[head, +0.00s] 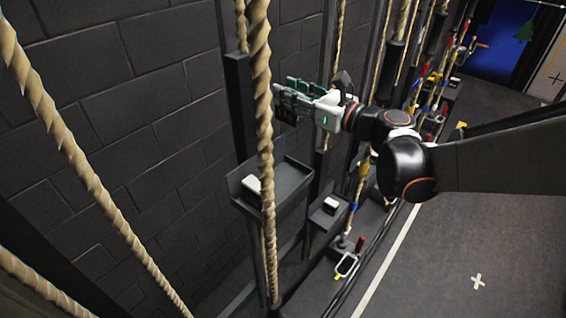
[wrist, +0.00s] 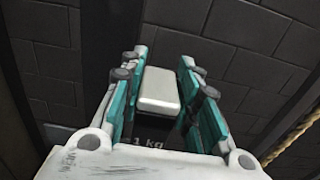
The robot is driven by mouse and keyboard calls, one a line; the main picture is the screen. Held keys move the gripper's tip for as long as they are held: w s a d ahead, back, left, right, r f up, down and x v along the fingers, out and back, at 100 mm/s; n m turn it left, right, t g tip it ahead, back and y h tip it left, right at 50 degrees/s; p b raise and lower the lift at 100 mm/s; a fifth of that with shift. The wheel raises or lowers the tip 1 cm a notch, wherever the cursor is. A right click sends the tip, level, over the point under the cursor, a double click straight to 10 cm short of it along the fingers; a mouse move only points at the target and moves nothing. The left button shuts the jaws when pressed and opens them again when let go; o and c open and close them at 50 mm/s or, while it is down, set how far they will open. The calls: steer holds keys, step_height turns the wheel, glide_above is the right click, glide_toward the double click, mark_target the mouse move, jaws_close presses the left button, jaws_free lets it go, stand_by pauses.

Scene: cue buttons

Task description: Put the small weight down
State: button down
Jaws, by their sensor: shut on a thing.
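My gripper (head: 284,101) is in the upper middle of the head view, raised in front of the dark wall and above the shelves. In the wrist view its teal fingers (wrist: 160,84) stand on both sides of the small weight (wrist: 158,90) and are shut on it. The weight has a pale top and a dark side marked "1 kg". In the head view the fingers mostly hide it. A dark shelf (head: 291,186) with a raised edge lies below my gripper and carries a pale-topped block (head: 252,186).
A smaller shelf (head: 318,218) with another pale-topped block (head: 330,204) stands to the right. A thick rope (head: 262,110) hangs in front of the larger shelf, with more ropes along the wall. Open floor (head: 450,260) lies at the lower right.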

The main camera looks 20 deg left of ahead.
step_height(320, 180, down, 19)
steer(key=b, duration=1.1)
steer(key=shift+d+r, duration=0.1)
steer(key=shift+r, duration=0.1)
steer(key=shift+f+b, duration=0.1)
steer(key=shift+b, duration=0.25)
steer(key=c, duration=1.4)
jaws_free()
steer(key=shift+o, duration=1)
steer(key=shift+s+d+r, duration=0.1)
steer(key=shift+d+r, duration=0.1)
steer(key=p+v, duration=0.1)
steer(key=v, duration=1)
steer(key=shift+s+d, duration=0.15)
steer(key=shift+d, duration=0.15)
